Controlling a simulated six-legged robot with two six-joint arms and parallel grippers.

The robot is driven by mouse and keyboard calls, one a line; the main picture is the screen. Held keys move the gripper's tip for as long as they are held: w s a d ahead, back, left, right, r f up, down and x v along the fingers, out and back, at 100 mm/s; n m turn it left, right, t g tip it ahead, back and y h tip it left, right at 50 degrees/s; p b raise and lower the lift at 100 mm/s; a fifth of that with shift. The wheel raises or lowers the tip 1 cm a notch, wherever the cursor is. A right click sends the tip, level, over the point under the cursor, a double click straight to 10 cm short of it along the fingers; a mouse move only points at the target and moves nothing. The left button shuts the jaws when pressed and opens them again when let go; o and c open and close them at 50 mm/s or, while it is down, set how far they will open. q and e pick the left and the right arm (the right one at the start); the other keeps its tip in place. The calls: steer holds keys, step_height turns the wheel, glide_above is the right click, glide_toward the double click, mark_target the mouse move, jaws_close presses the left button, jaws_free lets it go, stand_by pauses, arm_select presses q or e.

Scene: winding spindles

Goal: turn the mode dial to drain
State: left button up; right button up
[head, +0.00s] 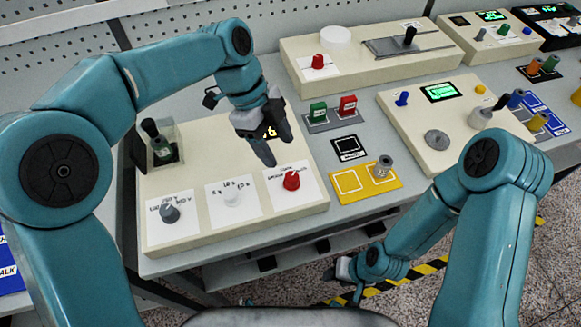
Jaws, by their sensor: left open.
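A cream panel (215,235) on the left of the bench carries three dials on white label plates: a grey dial (169,212), a white dial (232,198) and a red dial (291,180). Their small print is too small to read, so I cannot tell which label names the mode or drain. My left gripper (275,147) is open and empty, above the panel, behind and slightly left of the red dial.
A black lever in a clear guard (163,144) stands at the panel's back left. Green (318,112) and red (348,105) switches lie behind right. A yellow tray (352,190) with a grey spindle is right of the panel. Another control panel (405,128) stands farther right.

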mark_target(292, 176)
arm_select(q)
steer(key=x, duration=0.8)
steer(key=shift+f, duration=0.1)
steer(key=shift+s, duration=0.2)
steer(key=c, duration=1)
